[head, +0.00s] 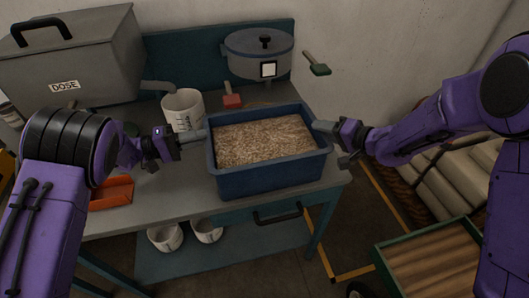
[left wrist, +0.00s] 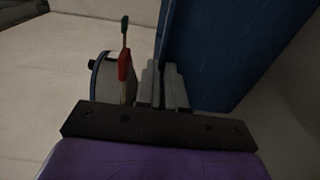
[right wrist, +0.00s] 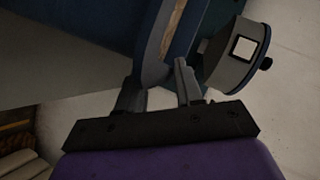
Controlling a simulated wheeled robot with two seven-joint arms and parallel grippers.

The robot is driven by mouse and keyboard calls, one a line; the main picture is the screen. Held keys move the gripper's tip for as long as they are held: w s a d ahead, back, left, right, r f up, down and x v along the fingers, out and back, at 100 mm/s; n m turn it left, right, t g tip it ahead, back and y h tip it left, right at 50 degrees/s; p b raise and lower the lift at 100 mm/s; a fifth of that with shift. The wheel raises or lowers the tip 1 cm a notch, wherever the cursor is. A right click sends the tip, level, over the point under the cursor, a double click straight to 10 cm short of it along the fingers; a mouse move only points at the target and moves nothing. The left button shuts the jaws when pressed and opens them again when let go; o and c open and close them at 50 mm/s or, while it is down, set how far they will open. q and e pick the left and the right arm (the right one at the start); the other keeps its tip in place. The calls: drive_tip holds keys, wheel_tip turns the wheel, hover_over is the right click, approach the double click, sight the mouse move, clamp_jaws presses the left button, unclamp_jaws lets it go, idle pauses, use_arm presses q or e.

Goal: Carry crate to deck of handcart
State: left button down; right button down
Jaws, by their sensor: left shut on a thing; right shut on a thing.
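The crate (head: 262,181) is a blue open box filled with tan grain-like material. It is at the front right of the grey bench; whether it touches the bench top I cannot tell. My left gripper (head: 197,138) is shut on its left wall, and the blue wall shows in the left wrist view (left wrist: 215,50). My right gripper (head: 326,127) is shut on its right wall, and the rim shows between the fingers in the right wrist view (right wrist: 155,55). The handcart (head: 430,262) is at the lower right, with a green-edged slatted deck, partly cut off.
The grey bench (head: 130,215) holds a grey box marked DOSE (head: 75,65), a white cup (head: 183,108), a lidded pot (head: 258,55), an orange tray (head: 112,192) and brushes (head: 232,98). White cups (head: 165,237) stand on the lower shelf. Pale rolls (head: 455,175) lie at right.

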drive_tip(key=shift+s+a+f, duration=0.1)
drive_tip(key=shift+s+f, duration=0.1)
drive_tip(key=shift+f, duration=0.15)
idle(0.6)
